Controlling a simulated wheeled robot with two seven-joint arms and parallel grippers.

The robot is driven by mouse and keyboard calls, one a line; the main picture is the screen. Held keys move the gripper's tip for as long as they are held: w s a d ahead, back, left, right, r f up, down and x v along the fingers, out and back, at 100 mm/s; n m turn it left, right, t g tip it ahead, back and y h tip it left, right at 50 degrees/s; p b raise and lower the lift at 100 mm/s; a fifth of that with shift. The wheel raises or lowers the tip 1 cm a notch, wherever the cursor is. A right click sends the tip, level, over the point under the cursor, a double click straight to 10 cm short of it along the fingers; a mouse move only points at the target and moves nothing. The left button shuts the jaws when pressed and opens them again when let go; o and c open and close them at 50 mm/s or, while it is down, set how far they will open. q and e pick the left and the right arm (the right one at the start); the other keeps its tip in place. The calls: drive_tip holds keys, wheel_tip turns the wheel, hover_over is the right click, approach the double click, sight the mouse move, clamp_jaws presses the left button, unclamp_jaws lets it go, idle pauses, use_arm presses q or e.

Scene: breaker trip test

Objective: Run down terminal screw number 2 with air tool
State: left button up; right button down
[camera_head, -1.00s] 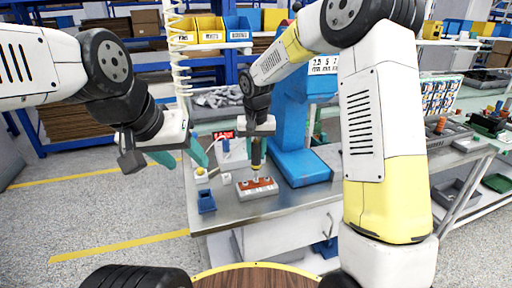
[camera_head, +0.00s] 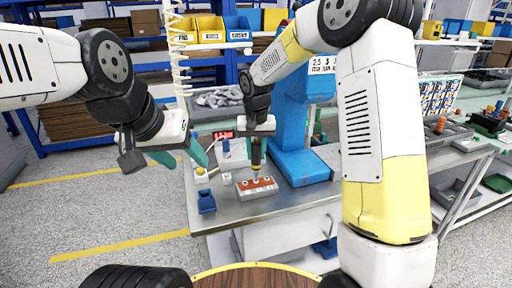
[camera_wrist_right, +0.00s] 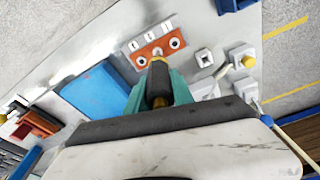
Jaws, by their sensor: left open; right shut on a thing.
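The terminal block (camera_head: 257,187), orange with a pale front, sits on the metal bench. In the right wrist view the block (camera_wrist_right: 150,51) shows a screw hole near each end, one right (camera_wrist_right: 174,43) and one left (camera_wrist_right: 141,61). My right gripper (camera_head: 257,136) is shut on the air tool (camera_head: 256,151), dark with a yellow collar, held upright over the block's middle. The tool (camera_wrist_right: 158,84) hides the block's centre, so I cannot tell whether its tip touches a screw. My left gripper (camera_head: 184,158) is open and empty, left of the bench.
A blue bin (camera_head: 206,201) stands left of the block. A yellow-topped button box (camera_head: 201,174) and a red display (camera_head: 223,135) are behind it. A blue stand (camera_head: 302,168) rises close at the right. The bench front (camera_head: 245,213) is clear.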

sight(255, 142)
idle(0.4)
drive_tip(key=shift+r, duration=3.55)
drive_tip(key=shift+a, duration=0.1)
